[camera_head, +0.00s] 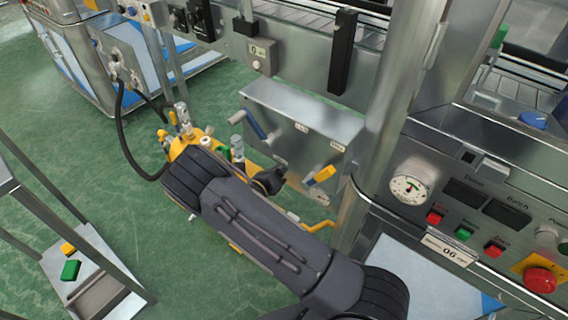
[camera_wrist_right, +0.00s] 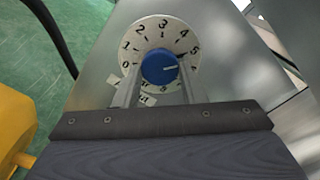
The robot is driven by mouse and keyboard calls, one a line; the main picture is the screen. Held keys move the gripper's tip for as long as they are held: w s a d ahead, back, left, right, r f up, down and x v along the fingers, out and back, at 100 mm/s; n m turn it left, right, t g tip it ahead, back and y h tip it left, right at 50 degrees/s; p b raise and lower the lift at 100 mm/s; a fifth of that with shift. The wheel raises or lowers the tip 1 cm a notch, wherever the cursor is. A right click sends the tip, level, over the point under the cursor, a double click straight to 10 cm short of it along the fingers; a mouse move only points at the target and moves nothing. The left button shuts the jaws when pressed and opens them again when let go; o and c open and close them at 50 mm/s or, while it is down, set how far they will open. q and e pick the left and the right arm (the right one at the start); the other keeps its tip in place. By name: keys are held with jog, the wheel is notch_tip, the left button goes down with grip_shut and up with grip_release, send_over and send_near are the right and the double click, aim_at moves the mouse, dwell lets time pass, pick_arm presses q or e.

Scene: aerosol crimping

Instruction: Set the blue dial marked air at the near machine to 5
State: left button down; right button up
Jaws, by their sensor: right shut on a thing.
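The blue dial (camera_wrist_right: 158,67) sits at the centre of a round white scale (camera_wrist_right: 143,38) with black numbers in the right wrist view. Its white pointer line points right, a little past the 5, near the 6. My right gripper (camera_wrist_right: 158,82) is shut on the dial, with one finger on each side of it. Some lower numbers and a label are partly hidden by the fingers. My left gripper is in neither view.
A yellow machine part (camera_head: 188,142) with a black hose is beside my right arm. A steel box with a blue-handled lever (camera_head: 255,125) is above it. A control panel with a white gauge (camera_head: 409,187) and a red emergency button (camera_head: 540,280) stands right.

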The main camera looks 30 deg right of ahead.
jog(key=o, duration=1)
jog(key=v, duration=0.8)
jog(key=shift+p, duration=0.4)
